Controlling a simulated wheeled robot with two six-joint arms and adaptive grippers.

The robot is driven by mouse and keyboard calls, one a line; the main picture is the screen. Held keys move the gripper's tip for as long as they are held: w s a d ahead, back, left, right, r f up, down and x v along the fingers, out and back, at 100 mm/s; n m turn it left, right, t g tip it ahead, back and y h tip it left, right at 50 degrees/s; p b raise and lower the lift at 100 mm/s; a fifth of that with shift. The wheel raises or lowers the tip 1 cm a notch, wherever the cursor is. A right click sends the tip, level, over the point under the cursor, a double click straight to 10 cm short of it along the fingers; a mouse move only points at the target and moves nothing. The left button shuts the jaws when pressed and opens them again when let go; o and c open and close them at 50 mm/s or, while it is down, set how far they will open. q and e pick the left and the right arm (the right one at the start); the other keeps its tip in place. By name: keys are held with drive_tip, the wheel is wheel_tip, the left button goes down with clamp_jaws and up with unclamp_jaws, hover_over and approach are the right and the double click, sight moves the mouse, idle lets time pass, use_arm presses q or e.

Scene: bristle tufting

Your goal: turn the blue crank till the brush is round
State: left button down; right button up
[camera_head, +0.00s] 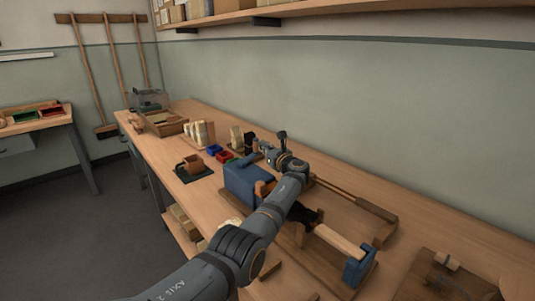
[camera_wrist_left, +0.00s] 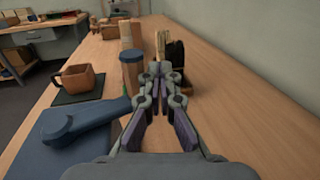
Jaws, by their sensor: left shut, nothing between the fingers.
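The blue crank (camera_wrist_left: 85,125) shows in the left wrist view as a blue arm at the lower left. An upright wooden handle (camera_wrist_left: 132,75) with a blue-grey top stands near its far end. My left gripper (camera_wrist_left: 157,68) is shut and empty, with its fingertips just right of the handle; I cannot tell whether they touch. In the head view my left gripper (camera_head: 278,155) is beyond the blue machine body (camera_head: 243,180), and my arm hides part of the machine. Black tufts (camera_head: 305,214) show right of my arm, but the brush's shape is unclear. My right gripper is not in view.
A brown mug (camera_head: 193,164) stands on a dark mat left of the machine. Small red and blue bins (camera_head: 214,149) and wooden blocks (camera_head: 200,133) lie beyond. A long-handled wooden tool (camera_head: 374,209) lies along the wall side. Bare bench lies along the wall.

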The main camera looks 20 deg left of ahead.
use_arm(q)
drive_tip(key=shift+w+a+b, duration=0.15)
drive_tip(key=shift+a+b, duration=0.05)
drive_tip(key=shift+a, duration=0.5)
drive_tip(key=shift+w+a+b, duration=0.15)
drive_tip(key=shift+a+b, duration=0.05)
drive_tip(key=shift+a, duration=0.5)
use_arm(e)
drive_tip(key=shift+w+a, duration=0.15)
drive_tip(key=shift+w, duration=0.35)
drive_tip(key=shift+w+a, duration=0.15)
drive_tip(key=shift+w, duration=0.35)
use_arm(q)
drive_tip(key=shift+a, duration=0.1)
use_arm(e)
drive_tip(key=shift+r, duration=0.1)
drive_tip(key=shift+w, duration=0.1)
